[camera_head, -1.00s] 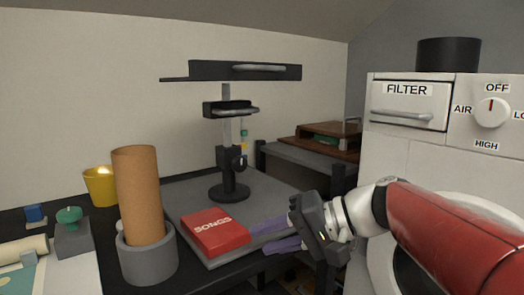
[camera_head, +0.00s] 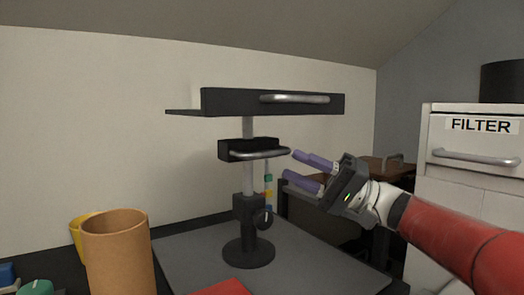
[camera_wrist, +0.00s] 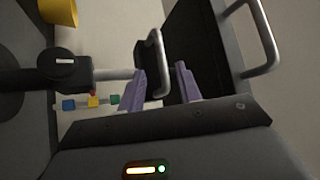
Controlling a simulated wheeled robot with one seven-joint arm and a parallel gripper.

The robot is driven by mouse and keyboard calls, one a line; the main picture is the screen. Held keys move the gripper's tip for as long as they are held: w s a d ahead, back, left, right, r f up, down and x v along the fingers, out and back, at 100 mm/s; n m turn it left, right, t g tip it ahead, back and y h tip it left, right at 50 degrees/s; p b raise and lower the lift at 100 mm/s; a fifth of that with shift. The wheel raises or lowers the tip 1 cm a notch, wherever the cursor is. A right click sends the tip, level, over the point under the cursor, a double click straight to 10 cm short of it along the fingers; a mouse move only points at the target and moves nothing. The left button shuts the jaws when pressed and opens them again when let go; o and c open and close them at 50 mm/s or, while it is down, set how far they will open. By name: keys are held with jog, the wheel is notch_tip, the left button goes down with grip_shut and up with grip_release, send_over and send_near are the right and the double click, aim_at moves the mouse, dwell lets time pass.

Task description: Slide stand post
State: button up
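The stand has a round black base (camera_head: 248,252), an upright grey post (camera_head: 247,180), a dark clamp with a round knob (camera_head: 263,219), a middle bracket (camera_head: 234,149) with a metal handle (camera_head: 262,154), and a wide black top (camera_head: 225,102) with its own handle (camera_head: 295,98). My gripper (camera_head: 292,164) is open, its purple fingers pointing left beside the right end of the middle handle. In the wrist view the middle handle (camera_wrist: 157,60) appears between my two fingers (camera_wrist: 160,72). I see no contact.
A cardboard tube (camera_head: 118,255) stands at the left, with a yellow cup (camera_head: 77,232) behind it. A red book (camera_head: 222,287) lies in front of the stand. A white cabinet labelled FILTER (camera_head: 475,145) is at the right. The grey mat (camera_head: 310,262) right of the base is bare.

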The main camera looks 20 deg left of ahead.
aim_at(265, 153)
jog(key=p+x, duration=0.1)
jog(key=x, duration=0.6)
jog(key=shift+s+a+r, duration=0.1)
jog(key=shift+s, duration=0.15)
grip_shut()
